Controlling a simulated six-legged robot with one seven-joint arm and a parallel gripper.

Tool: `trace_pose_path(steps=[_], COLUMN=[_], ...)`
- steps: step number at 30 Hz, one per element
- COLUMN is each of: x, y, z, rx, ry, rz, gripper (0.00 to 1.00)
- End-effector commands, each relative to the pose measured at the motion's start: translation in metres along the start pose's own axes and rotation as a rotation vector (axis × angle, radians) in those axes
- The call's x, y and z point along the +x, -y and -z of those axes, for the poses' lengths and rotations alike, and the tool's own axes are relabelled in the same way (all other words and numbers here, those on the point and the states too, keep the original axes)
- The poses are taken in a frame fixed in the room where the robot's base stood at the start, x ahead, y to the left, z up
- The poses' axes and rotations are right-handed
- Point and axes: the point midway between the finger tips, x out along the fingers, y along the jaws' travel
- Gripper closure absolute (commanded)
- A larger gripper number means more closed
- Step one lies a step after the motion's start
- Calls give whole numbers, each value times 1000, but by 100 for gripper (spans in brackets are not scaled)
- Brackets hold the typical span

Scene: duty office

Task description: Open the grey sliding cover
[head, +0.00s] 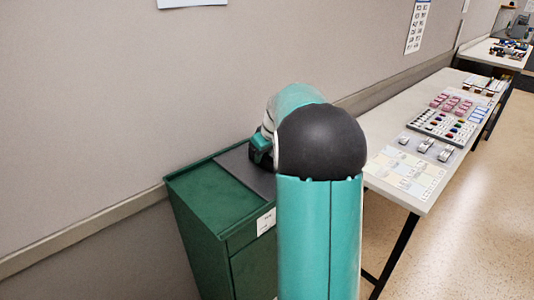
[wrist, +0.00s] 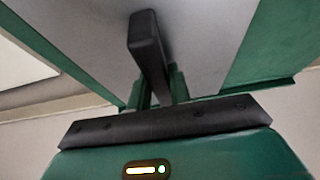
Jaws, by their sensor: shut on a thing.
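The grey sliding cover (head: 246,172) lies on top of a green cabinet (head: 200,194) in the head view. In the wrist view the cover (wrist: 205,35) is a flat grey panel between green borders, with a dark bar handle (wrist: 147,42) standing out from it. My gripper (wrist: 160,92) is shut on the lower end of this handle, its fingers on either side. In the head view my arm hides the fingers, the handle and the right part of the cover. Green cabinet top shows bare to the left of the cover.
A long white table (head: 385,137) with switch panels and printed sheets runs along the wall to the right of the cabinet. The wall (head: 120,90) stands close behind the cabinet. Open floor (head: 480,200) lies at the right.

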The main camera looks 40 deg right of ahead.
Motion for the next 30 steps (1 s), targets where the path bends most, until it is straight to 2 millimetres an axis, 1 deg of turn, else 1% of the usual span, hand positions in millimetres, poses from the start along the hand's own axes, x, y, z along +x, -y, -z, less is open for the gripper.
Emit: trace_pose_path(steps=[1,5,6,12,16,21,25,30], x=[-1,-1,-2,-1,-1,-1,-1,-1], y=[11,43,54,105,132,152,157,158], z=[0,0,1,0,0,0,0,0], rx=[-5,-5,-6,-6,-5,-3,0,0], ry=[0,0,-1,0,0,-1,-1,-1], rz=[1,2,2,1,1,0,0,0], gripper=[100,100,100,100,100,100,100,100])
